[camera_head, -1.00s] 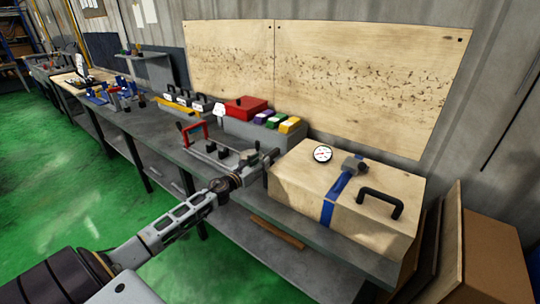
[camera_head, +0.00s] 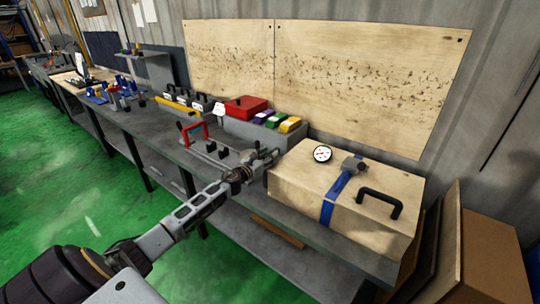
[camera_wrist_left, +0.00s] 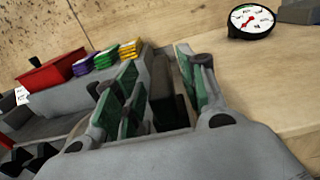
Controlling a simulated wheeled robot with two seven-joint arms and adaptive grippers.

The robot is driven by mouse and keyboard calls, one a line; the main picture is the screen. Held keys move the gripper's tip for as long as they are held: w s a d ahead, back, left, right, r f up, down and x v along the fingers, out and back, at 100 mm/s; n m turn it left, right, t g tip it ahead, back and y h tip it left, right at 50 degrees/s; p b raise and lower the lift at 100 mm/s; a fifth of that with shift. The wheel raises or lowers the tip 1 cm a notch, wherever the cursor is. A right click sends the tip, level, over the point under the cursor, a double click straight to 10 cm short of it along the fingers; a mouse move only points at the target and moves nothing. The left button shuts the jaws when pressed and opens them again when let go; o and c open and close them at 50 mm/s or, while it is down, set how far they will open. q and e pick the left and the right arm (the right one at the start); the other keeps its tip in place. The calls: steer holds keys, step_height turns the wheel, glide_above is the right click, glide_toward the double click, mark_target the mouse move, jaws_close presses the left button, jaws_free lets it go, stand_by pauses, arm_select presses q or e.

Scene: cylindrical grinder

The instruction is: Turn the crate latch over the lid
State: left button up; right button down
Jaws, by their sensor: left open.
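The crate (camera_head: 300,196) is a pale wooden box at the right end of the bench, with its lid down. A blue strap (camera_head: 327,213) runs over its top and front. A grey block with a dark knob, seemingly the latch (camera_head: 353,165), sits on the lid by the strap. A black handle (camera_head: 381,201) is to its right. My left gripper (camera_head: 272,157) is open at the crate's left edge, left of the dial gauge (camera_head: 322,154) and away from the latch. In the left wrist view its fingers (camera_wrist_left: 160,88) are spread, with nothing held. My right gripper is out of view.
A red box (camera_head: 246,107) and purple, green and yellow blocks (camera_head: 290,124) stand behind my gripper. A red-handled fixture (camera_head: 196,131) is on the bench to the left. Plywood boards (camera_head: 365,80) back the bench. The lid's front left area is clear.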

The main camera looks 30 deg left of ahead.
arm_select(q)
steer(key=shift+w, duration=0.6)
jaws_close()
